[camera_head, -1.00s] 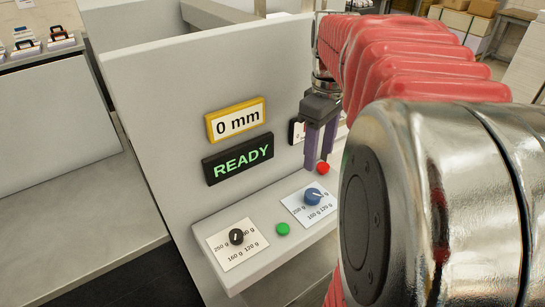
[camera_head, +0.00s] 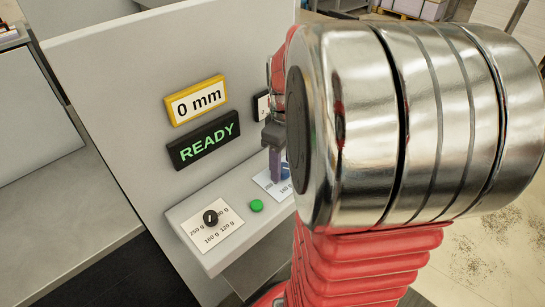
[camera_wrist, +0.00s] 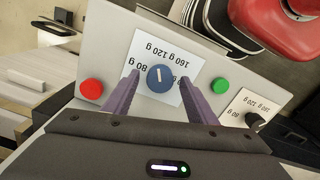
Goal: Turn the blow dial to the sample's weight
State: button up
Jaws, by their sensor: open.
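The blue dial (camera_wrist: 160,78) sits on a white weight card (camera_wrist: 178,57) in the wrist view, with a white pointer line and gram figures around it. My gripper (camera_wrist: 162,85) is open, with one purple finger on each side of the blue dial and gaps showing between. In the head view my gripper (camera_head: 277,165) is at the blue dial's card (camera_head: 268,186), and my arm hides most of it and the dial. A black dial (camera_head: 210,217) stands on another weight card (camera_head: 226,235) to the left; it also shows in the wrist view (camera_wrist: 252,119).
A green button (camera_head: 256,206) lies between the two cards. A red button (camera_wrist: 91,88) is on the other side of the blue dial. A yellow-framed display (camera_head: 196,100) reads 0 mm, and a black one (camera_head: 203,140) reads READY. The upright panel (camera_head: 110,110) rises behind the ledge.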

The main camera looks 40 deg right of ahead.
jog(key=shift+f, duration=0.35)
jog(key=shift+c, duration=0.3)
jog(key=c, duration=0.9)
jog(key=shift+a, duration=0.3)
jog(key=shift+c, duration=0.5)
jog(key=shift+d, duration=0.2)
jog(key=shift+m, duration=0.4)
jog(key=m, duration=1.1)
